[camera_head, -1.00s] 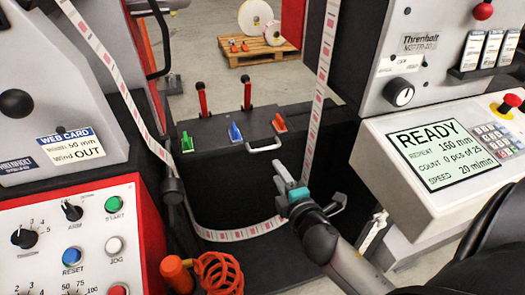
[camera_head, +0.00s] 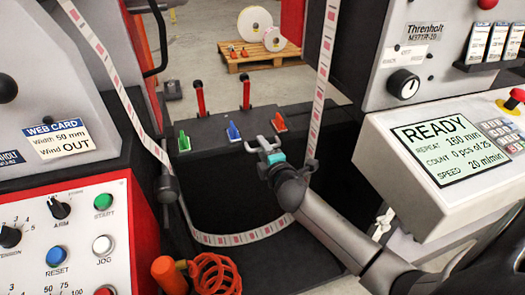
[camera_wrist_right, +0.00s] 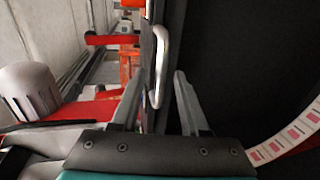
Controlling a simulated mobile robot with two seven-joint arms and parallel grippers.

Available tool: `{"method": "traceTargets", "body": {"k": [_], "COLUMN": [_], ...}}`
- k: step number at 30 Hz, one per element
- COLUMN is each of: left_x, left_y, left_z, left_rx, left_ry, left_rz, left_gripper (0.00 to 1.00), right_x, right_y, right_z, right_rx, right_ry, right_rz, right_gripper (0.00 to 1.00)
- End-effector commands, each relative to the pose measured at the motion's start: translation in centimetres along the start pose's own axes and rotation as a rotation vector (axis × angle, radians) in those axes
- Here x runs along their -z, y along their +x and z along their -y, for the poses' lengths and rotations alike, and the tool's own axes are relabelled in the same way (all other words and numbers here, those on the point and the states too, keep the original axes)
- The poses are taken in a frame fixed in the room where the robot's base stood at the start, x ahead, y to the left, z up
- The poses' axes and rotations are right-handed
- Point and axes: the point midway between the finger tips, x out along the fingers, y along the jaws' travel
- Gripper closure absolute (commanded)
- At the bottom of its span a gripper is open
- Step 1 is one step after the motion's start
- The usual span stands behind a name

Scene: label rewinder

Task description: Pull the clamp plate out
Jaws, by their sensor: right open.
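The dark clamp plate (camera_head: 256,122) lies flat between the two machine housings in the head view, with a metal pull handle on its front edge. My right gripper (camera_head: 265,144) is at that edge and covers part of the handle. In the right wrist view the pale handle (camera_wrist_right: 160,66) stands between and just beyond the fingertips of the open right gripper (camera_wrist_right: 154,88). There is a gap on both sides, and the handle is closer to the left finger. My left gripper is out of view.
The printed label web (camera_head: 320,90) loops down both sides and beneath my right arm. A orange coiled hose (camera_head: 216,273) is at the front. The display panel (camera_head: 440,150) flanks the right.

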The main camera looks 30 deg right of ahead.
Motion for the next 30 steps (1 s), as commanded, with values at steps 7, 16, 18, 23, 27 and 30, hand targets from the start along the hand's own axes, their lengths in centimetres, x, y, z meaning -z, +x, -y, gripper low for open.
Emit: {"method": "traceTargets", "body": {"k": [7,16,18,23,27,30], "left_x": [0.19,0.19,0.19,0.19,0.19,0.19], "left_y": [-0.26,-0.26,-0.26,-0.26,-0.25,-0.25], "left_z": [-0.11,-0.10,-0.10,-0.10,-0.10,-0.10], "left_rx": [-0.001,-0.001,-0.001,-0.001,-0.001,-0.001], "left_ry": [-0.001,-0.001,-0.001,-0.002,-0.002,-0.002], "left_rz": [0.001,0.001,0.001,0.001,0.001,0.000], "left_gripper": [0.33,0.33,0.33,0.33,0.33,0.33], "right_x": [-0.01,-0.01,-0.01,-0.01,-0.01,0.00], "right_y": [0.45,0.43,0.42,0.42,0.41,0.41], "right_z": [-0.01,-0.03,-0.03,-0.02,-0.02,-0.01], "right_rx": [0.000,0.000,0.000,0.000,0.000,0.000], "right_ry": [-0.001,0.000,0.000,0.000,0.000,0.000], "right_rz": [0.000,0.000,0.000,0.000,0.000,0.000], "right_gripper": [0.55,0.71,0.79,0.97,1.00,1.00]}}
